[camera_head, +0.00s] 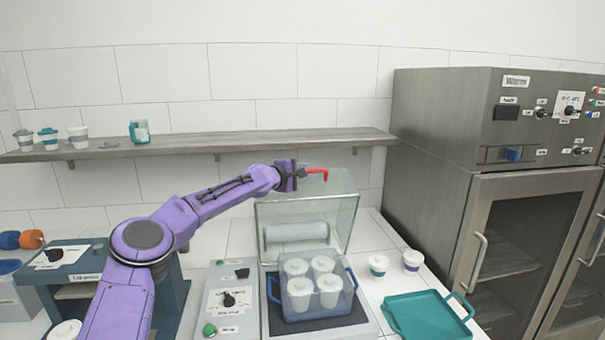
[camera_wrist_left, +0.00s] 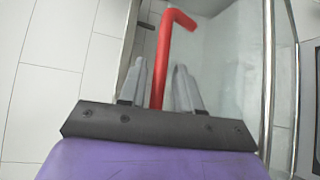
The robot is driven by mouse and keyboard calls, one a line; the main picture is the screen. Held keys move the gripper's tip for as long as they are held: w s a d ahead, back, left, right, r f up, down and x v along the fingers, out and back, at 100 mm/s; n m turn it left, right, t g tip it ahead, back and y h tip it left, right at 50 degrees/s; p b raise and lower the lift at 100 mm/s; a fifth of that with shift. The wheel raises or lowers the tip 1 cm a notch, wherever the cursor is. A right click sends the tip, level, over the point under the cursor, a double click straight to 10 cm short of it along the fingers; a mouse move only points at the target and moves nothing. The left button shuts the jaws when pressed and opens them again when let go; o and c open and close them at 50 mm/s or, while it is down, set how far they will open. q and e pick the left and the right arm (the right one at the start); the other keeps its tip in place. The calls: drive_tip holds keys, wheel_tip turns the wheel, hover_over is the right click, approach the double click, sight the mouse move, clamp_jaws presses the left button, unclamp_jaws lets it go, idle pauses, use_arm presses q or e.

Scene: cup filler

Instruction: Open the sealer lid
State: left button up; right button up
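The sealer's clear lid (camera_head: 342,215) stands raised, roughly upright, behind the sealer's dark bed. A red bent handle (camera_head: 318,172) is at its top edge; it also shows in the left wrist view (camera_wrist_left: 180,20). My left gripper (camera_head: 300,172) is at the handle. In the left wrist view its two grey fingers (camera_wrist_left: 160,85) stand on either side of the red bar, with a narrow gap visible on both sides. The sealer's control panel (camera_head: 228,300) has a black knob and a green button. My right gripper is not in view.
A clear blue crate (camera_head: 302,308) with several lidded white cups stands on the sealer bed. Two cups (camera_head: 378,265) and a teal tray (camera_head: 428,318) are to the right. A steel cabinet (camera_head: 430,150) stands far right. A wall shelf (camera_head: 250,142) runs behind my left arm.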

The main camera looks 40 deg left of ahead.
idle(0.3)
use_arm(q)
drive_tip(key=shift+s+r, duration=0.1)
drive_tip(key=shift+s, duration=0.2)
drive_tip(key=s+r+b, duration=0.1)
drive_tip(key=s+b, duration=0.1)
drive_tip(key=s, duration=0.8)
drive_tip(key=shift+r+b, duration=0.15)
drive_tip(key=shift+b, duration=0.15)
drive_tip(key=shift+o, duration=0.2)
drive_tip(key=shift+a, duration=0.15)
